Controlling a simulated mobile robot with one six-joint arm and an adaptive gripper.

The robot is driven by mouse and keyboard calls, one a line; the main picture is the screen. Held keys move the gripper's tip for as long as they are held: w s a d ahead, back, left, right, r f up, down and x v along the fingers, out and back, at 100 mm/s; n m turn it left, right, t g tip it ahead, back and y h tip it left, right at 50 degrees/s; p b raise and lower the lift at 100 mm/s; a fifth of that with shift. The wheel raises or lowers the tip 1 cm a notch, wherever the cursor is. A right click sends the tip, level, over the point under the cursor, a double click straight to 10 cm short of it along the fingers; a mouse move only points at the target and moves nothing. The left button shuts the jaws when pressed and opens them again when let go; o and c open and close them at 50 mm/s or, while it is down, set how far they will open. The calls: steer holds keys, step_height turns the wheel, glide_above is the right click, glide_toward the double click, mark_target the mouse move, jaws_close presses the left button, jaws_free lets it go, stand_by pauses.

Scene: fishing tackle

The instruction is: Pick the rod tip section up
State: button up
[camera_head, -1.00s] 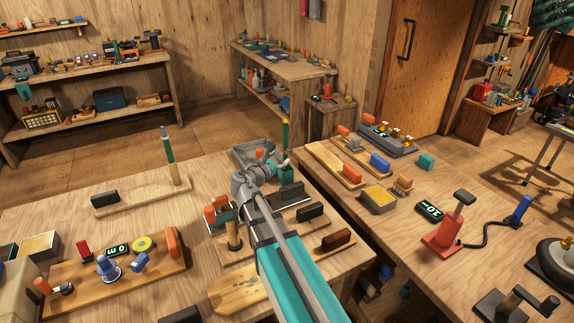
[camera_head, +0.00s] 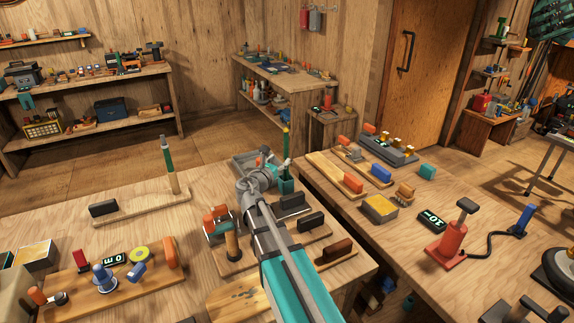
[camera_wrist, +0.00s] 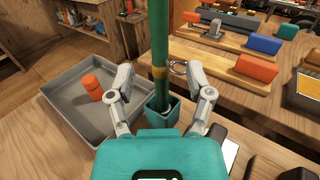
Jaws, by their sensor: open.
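A green upright rod section with a yellow band (camera_wrist: 159,40) stands in a small teal square holder (camera_wrist: 155,112) in the wrist view. It also shows in the head view as a thin green rod (camera_head: 286,143), with its teal holder (camera_head: 286,185) partly hidden by my arm. My gripper (camera_wrist: 159,85) is open, with one finger on each side of the rod just above the holder. Gaps show between the fingers and the rod, so it is not gripped. In the head view my gripper (camera_head: 270,166) is at the rod's lower part.
A grey tray (camera_wrist: 60,75) with an orange cylinder (camera_wrist: 93,87) lies left of the holder. A second green rod (camera_head: 170,160) stands on a wooden board at left. Wooden boards with coloured blocks (camera_head: 353,184) lie on the right bench, across a gap.

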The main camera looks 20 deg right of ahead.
mark_target(285, 156)
stand_by(0.3)
steer(key=shift+f+x, duration=0.1)
steer(key=shift+x, duration=1.25)
steer(key=shift+f+x, duration=0.15)
steer(key=shift+x, duration=1.15)
jaws_close()
